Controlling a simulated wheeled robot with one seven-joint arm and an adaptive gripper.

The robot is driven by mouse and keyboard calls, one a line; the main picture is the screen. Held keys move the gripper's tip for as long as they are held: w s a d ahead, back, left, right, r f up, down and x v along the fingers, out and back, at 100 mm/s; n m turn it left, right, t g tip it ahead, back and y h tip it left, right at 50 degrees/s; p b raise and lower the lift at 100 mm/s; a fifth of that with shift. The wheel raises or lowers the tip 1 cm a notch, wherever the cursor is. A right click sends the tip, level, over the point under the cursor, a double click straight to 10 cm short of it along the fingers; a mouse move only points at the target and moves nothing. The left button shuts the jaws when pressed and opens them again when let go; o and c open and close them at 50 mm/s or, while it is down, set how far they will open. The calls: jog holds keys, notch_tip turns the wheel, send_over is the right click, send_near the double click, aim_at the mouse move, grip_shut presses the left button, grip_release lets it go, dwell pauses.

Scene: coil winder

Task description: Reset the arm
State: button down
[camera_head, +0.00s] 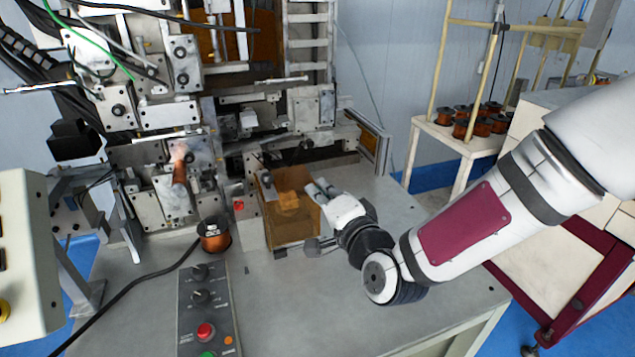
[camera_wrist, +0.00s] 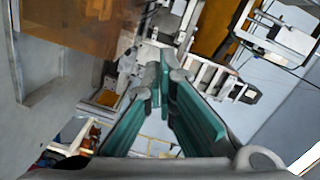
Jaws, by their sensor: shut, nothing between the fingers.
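My gripper (camera_head: 338,212) is at the end of my white arm, above the grey machine table and just right of an orange-tinted box (camera_head: 291,212). In the wrist view, the two green-lined fingers (camera_wrist: 164,76) come together at their tips with nothing between them. The orange box shows at the upper left of the wrist view (camera_wrist: 85,22), apart from the fingers. In the head view, my gripper partly overlaps the box's right side, and I cannot tell whether they touch.
The coil winder (camera_head: 180,130) stands behind and left of the box. A copper spool (camera_head: 214,235) and a control panel (camera_head: 205,310) are on the table. A shelf with several copper spools (camera_head: 480,122) is at the back right. The table's front right is clear under my arm.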

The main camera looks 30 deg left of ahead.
jog(key=w+d+r+n+h, duration=0.1)
jog(key=d+r+n+h, duration=0.15)
jog(key=d, duration=0.65)
jog(key=d+r+n+g+h, duration=0.1)
jog(key=d+h, duration=0.3)
jog(key=d, duration=0.5)
jog(key=w+d+r+n+h, duration=0.15)
jog(key=d+h, duration=0.25)
jog(key=d, duration=0.4)
jog(key=s+d+r+g+h, duration=0.1)
jog(key=s+d+r, duration=0.1)
jog(key=s+d, duration=0.8)
jog(key=s+d+r+m+g+h, duration=0.1)
jog(key=s+d+r+g+h, duration=0.1)
jog(key=s+d, duration=0.7)
jog(key=shift+s+d+r+g, duration=0.3)
jog(key=shift+s+d+r, duration=0.1)
jog(key=shift+s, duration=0.6)
jog(key=shift+a+h, duration=0.15)
jog(key=shift+h, duration=0.1)
